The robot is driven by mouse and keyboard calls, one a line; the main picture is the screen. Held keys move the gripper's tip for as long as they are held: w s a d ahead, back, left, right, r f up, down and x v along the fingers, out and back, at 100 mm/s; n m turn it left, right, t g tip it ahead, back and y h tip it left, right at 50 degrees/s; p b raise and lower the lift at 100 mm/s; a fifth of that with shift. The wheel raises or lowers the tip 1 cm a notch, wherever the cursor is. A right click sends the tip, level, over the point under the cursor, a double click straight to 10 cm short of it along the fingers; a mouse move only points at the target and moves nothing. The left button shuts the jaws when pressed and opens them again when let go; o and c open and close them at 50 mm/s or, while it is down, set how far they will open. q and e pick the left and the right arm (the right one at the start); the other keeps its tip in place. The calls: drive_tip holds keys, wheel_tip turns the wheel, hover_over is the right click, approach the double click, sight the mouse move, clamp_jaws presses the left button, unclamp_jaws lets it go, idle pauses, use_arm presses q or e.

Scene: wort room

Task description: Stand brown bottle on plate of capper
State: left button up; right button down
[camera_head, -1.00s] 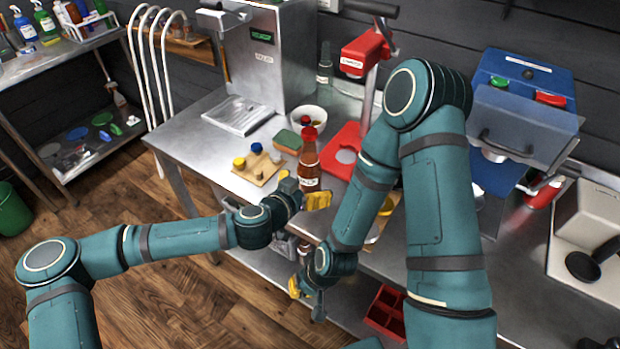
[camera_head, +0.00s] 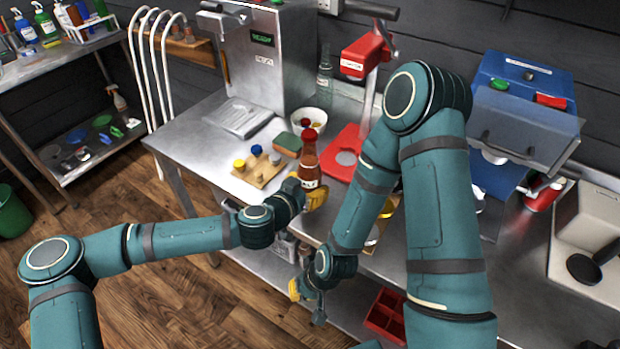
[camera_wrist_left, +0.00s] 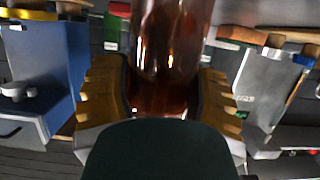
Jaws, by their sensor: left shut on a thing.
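The brown bottle (camera_head: 309,166) with a red cap stands upright near the front edge of the steel table. My left gripper (camera_head: 304,192) is shut on its lower part. In the left wrist view the brown glass (camera_wrist_left: 170,55) lies between the two yellow fingers of my left gripper (camera_wrist_left: 163,100). The red capper (camera_head: 366,57) stands behind and right of the bottle; its red base with a round grey plate (camera_head: 346,157) is bare. My right gripper (camera_head: 306,297) hangs low in front of the table, away from the bottle; its finger opening is unclear.
A wooden board (camera_head: 258,170) with small caps, a sponge (camera_head: 288,143) and a white bowl (camera_head: 309,121) lie left of and behind the bottle. A blue machine (camera_head: 522,110) stands at right. My right arm crosses the view beside the capper.

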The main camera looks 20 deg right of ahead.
use_arm(q)
drive_tip(key=shift+r, duration=0.15)
drive_tip(key=shift+r+p, duration=0.75)
drive_tip(key=shift+r, duration=0.2)
